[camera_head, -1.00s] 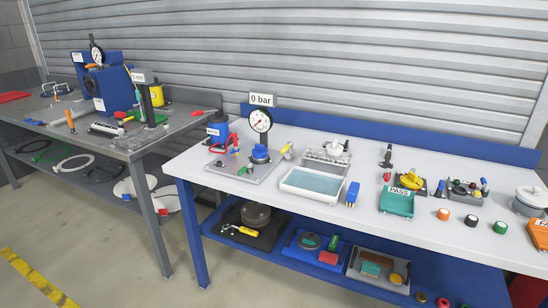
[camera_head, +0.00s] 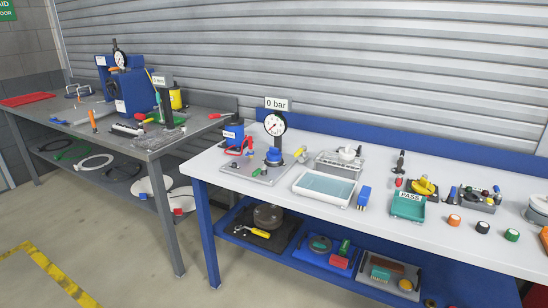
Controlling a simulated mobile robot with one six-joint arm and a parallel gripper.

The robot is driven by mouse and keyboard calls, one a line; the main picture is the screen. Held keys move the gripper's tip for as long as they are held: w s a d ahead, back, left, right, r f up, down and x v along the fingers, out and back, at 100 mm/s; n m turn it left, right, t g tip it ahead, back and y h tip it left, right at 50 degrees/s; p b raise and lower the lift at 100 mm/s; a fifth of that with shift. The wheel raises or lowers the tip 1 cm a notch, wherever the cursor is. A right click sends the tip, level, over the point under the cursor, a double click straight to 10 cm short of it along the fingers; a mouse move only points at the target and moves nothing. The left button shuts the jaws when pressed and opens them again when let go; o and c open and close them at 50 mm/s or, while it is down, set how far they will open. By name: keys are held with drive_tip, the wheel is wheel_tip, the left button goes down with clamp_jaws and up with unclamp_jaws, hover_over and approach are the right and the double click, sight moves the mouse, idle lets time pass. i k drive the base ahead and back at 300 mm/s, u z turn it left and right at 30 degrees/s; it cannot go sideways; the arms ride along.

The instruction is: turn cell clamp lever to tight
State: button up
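I cannot tell for sure which part is the cell clamp lever. A metal plate fixture (camera_head: 262,175) stands on the white bench. It carries a blue round cap (camera_head: 273,155) and a dial gauge (camera_head: 275,123) under a "0 bar" sign. A yellow-ended handle (camera_head: 300,152) sticks up at its right side, and a red curved part (camera_head: 236,152) lies at its left. On the grey table, a red-ended handle (camera_head: 216,116) lies near a post with a small label (camera_head: 162,82). The settings of these handles are too small to read. My gripper is not in view.
The white bench (camera_head: 330,220) also holds a water tray (camera_head: 324,189), a teal PASS tray (camera_head: 408,206) and several coloured caps. The grey table (camera_head: 150,141) stands left with a blue gauge stand (camera_head: 128,90). Floor in front is free, with a yellow line (camera_head: 60,275).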

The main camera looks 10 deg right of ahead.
sight(258, 171)
drive_tip(key=u, duration=0.05)
drive_tip(key=i, duration=0.9)
drive_tip(key=z, duration=0.05)
